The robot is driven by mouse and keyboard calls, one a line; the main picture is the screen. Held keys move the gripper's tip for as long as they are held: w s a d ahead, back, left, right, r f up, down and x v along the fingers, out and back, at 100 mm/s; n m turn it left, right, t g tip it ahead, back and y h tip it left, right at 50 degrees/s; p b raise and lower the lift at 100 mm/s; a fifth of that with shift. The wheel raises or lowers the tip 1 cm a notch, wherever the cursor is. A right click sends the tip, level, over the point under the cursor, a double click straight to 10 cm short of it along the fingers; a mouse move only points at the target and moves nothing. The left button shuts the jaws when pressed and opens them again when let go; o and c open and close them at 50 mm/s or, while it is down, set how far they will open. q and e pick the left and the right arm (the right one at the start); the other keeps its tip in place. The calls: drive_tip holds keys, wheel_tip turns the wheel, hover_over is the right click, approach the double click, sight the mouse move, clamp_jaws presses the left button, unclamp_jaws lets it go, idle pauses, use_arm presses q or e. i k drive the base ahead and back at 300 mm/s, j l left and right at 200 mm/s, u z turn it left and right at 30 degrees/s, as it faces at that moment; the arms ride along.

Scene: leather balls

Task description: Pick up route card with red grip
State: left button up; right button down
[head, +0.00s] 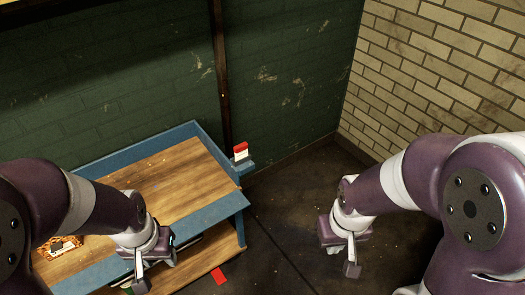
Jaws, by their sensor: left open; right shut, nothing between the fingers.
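A small white card with a red top edge (241,151) stands upright in a blue holder (243,167) at the far right corner of the workbench. My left gripper (141,284) is open over the bench's front edge, to the left of and nearer than the card. My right gripper (352,268) is shut and empty over the floor, to the right of the bench and apart from the card.
The wooden workbench (165,185) has a raised blue rim and a lower shelf. A small patterned box (60,246) sits at its left. A green brick wall with a dark post (221,80) stands behind. The dark floor (300,200) right of the bench is clear.

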sight(241, 150)
drive_tip(key=i+l+u, duration=0.2)
drive_tip(key=u, duration=0.3)
drive_tip(key=i+l+u, duration=0.25)
drive_tip(key=u, duration=0.2)
drive_tip(key=i+l+u, duration=0.15)
drive_tip(key=l+u, duration=0.35)
drive_tip(key=i+l, duration=0.15)
drive_tip(key=l, duration=0.35)
drive_tip(key=i+l+u, duration=0.1)
drive_tip(key=l, duration=0.45)
drive_tip(key=i+l+u, duration=0.1)
drive_tip(key=l, duration=0.45)
drive_tip(key=i+l, duration=0.15)
drive_tip(key=l, duration=0.35)
drive_tip(key=i+l+u, duration=0.1)
drive_tip(key=l, duration=0.45)
